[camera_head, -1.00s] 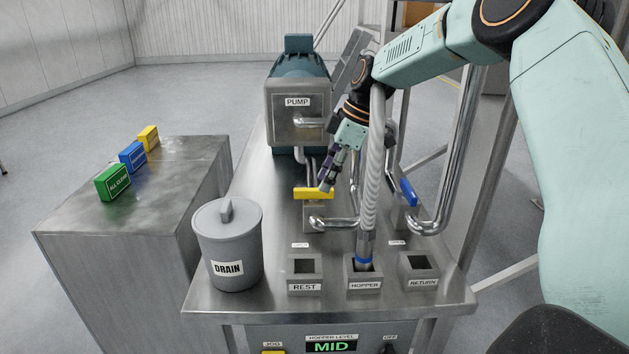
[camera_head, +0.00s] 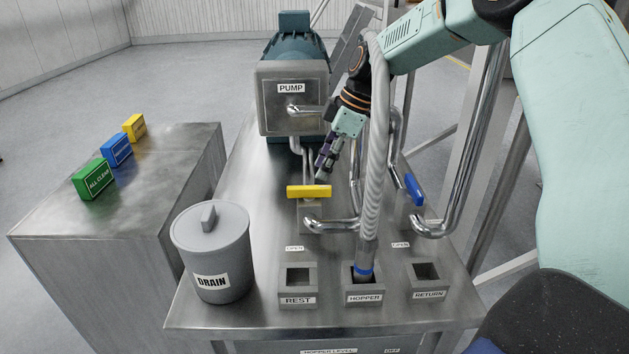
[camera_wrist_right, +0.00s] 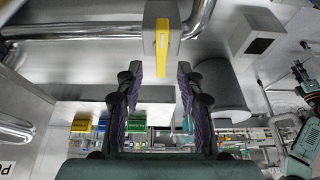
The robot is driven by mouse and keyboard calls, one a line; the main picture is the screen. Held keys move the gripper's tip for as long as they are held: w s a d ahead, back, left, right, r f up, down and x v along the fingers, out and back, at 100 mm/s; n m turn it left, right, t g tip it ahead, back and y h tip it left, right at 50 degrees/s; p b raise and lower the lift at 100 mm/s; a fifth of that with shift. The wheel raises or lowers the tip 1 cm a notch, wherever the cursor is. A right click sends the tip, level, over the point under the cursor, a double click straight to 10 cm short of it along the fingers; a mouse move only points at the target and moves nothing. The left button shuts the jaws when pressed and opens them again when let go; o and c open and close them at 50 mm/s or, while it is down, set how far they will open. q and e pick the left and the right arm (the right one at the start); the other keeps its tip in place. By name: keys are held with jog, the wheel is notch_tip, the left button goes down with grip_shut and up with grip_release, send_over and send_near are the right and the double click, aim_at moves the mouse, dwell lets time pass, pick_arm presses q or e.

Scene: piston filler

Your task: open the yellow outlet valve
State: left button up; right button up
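The yellow outlet valve handle (camera_head: 309,191) lies crosswise, left to right, on its grey block in front of the pump. An OPEN label (camera_head: 294,248) is on the table in front of it. My right gripper (camera_head: 321,178) is just above and behind the handle's right half in the head view. In the right wrist view, my right gripper (camera_wrist_right: 160,85) is open, its fingers spread with nothing between them. The yellow handle (camera_wrist_right: 162,48) shows beyond the fingertips, roughly centred on the gap. Part of what seems my left arm shows at the wrist view's right edge; its fingers are unclear.
A blue valve handle (camera_head: 414,189) stands to the right. A ribbed hose (camera_head: 374,150) runs down into the HOPPER socket (camera_head: 363,298), close beside my right gripper. The pump (camera_head: 292,88) is behind. A lidded DRAIN bucket (camera_head: 211,255) stands front left. Metal pipes surround the valves.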

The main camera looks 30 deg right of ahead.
aim_at(310, 187)
jog(key=x, duration=0.2)
jog(key=a+x, duration=0.1)
jog(key=x, duration=0.2)
jog(key=shift+w+p, duration=0.1)
jog(key=shift+p, duration=0.3)
jog(key=shift+w+f, duration=0.1)
jog(key=shift+f, duration=0.2)
jog(key=shift+d+f, duration=0.2)
jog(key=shift+f, duration=0.05)
jog(key=shift+s+a+r, duration=0.1)
jog(key=shift+s+r, duration=0.05)
jog(key=shift+s, duration=0.1)
jog(key=shift+w+a, duration=0.1)
jog(key=shift+a, duration=0.15)
jog(key=c, duration=0.3)
jog(key=shift+w+d, duration=0.1)
jog(key=shift+w, duration=0.05)
jog(key=shift+c, duration=1.4)
jog(key=shift+d, duration=0.1)
grip_shut()
